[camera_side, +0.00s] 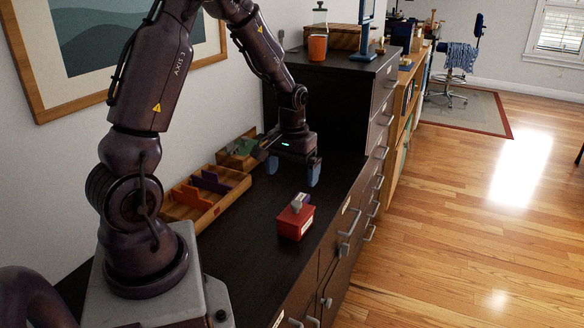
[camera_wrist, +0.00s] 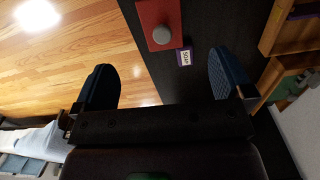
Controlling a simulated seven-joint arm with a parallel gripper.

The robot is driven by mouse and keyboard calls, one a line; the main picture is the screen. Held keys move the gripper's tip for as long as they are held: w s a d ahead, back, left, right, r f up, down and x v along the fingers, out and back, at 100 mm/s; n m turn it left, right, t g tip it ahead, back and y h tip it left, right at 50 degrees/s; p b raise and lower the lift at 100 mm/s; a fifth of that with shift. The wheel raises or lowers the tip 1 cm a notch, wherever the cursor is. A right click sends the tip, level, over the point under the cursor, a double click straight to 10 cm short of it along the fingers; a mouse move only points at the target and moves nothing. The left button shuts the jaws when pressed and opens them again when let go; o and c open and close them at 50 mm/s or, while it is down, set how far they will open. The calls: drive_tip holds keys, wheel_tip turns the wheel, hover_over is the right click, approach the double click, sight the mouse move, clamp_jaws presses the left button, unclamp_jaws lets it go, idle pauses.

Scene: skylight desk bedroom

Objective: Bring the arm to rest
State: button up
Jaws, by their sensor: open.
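My gripper (camera_side: 293,172) hangs low over the black cabinet top (camera_side: 262,222), fingers pointing down, behind the red box in the side view. Its two blue-grey fingers are spread wide with nothing between them. Whether the fingertips touch the cabinet top I cannot tell. The red box (camera_side: 296,222) stands apart from the fingers, with a grey knob on top; it also shows in the wrist view (camera_wrist: 152,14).
A wooden tray (camera_side: 218,206) with orange and purple dividers lies along the wall. A wooden box (camera_side: 236,161) with green contents is close left of my gripper. A small labelled card (camera_wrist: 184,57) is beside the red box. A taller black cabinet (camera_side: 325,105) rises behind.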

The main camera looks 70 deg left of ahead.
drive_tip(key=shift+r, duration=0.45)
drive_tip(key=s+d+r+m+t, duration=0.2)
drive_tip(key=s+d+r+m, duration=0.2)
drive_tip(key=d+r, duration=0.5)
drive_tip(key=s+d+r+m+t, duration=0.3)
drive_tip(key=s+d+r, duration=0.3)
drive_tip(key=d+r, duration=0.3)
drive_tip(key=shift+s+d+m+t, duration=0.35)
drive_tip(key=shift+d+m, duration=0.25)
drive_tip(key=shift+m, duration=0.1)
